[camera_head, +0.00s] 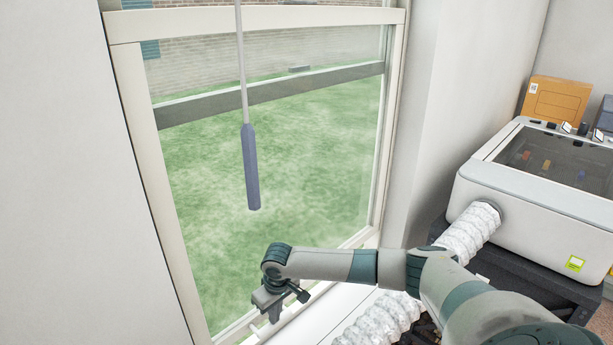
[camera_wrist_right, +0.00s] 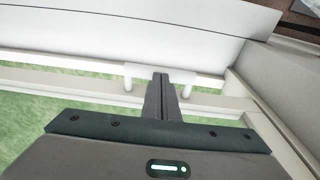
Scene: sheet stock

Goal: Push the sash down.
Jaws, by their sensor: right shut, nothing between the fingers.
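The window sash is a cream-framed glass pane with a pale bottom rail (camera_wrist_right: 60,81), set in a cream window frame (camera_head: 151,190). Grass shows through the glass. A small white handle (camera_wrist_right: 128,84) with two posts sits by the rail in the right wrist view. My right gripper (camera_head: 272,312) is low at the window's bottom edge in the head view. Its fingers (camera_wrist_right: 162,95) are shut and empty, with their tips at the middle of the handle. I cannot tell whether they touch it. My left gripper is out of view.
A blue-grey wand (camera_head: 250,168) hangs on a thin rod before the glass. A pale sill (camera_wrist_right: 130,28) lies along the window. At right stand a grey-white machine (camera_head: 540,190) with a silvery hose (camera_head: 470,232) and a cardboard box (camera_head: 555,98).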

